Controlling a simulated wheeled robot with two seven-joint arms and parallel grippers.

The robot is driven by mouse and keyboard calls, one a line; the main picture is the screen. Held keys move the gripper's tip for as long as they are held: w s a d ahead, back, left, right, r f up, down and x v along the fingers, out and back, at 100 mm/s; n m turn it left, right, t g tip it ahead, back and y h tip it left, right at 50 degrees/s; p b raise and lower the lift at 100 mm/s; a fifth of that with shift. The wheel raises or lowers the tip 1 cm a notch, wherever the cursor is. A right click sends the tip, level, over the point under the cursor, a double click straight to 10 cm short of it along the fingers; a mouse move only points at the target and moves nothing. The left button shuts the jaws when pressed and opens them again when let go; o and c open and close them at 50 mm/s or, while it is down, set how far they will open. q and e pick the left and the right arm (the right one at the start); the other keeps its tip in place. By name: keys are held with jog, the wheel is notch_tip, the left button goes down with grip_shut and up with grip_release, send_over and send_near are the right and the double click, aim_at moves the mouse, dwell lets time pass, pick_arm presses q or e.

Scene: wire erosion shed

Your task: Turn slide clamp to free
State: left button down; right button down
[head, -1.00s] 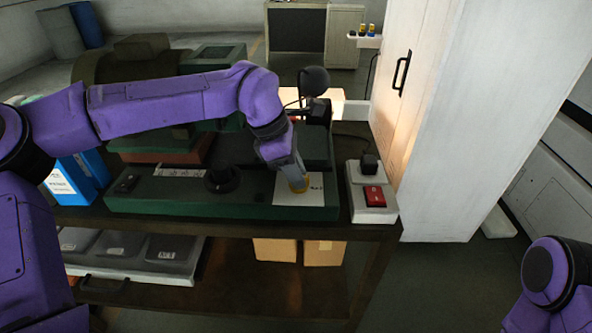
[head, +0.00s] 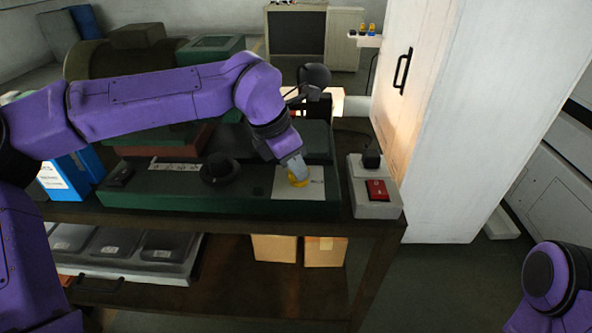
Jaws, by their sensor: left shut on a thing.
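The gripper covers the knob's upper part, and the label's marks are too small to read. My right arm shows at the lower right edge, but its gripper is not in view.
A black handwheel (head: 219,168) stands left of the label plate. A white box with a red switch (head: 377,190) sits right of the bed. A tall white cabinet (head: 440,120) stands further right. Blue binders (head: 66,176) are at the bench's left end.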

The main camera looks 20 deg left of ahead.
pick_arm(q)
jog(key=n+y+b, duration=0.1)
jog(key=n, duration=0.2)
jog(key=n+t+y+b, duration=0.1)
jog(key=n+b, duration=0.1)
jog(key=n, duration=0.1)
jog(key=shift+d, duration=0.15)
jog(key=n+y+b, duration=0.1)
jog(key=n, duration=0.2)
jog(key=shift+d+n+t+b, duration=0.1)
jog(key=shift+n+t+b, duration=0.2)
jog(key=shift+n, duration=0.1)
jog(key=shift+n+y+b, duration=0.45)
jog(key=shift+n+y, duration=0.25)
jog(key=shift+n, duration=0.8)
jog(key=shift+r, duration=0.1)
jog(key=c, duration=1.1)
grip_release()
jog(key=shift+s, duration=0.1)
jog(key=shift+o, duration=0.2)
jog(key=v, duration=1)
jog(key=shift+r, duration=0.25)
jog(key=shift+d, duration=0.1)
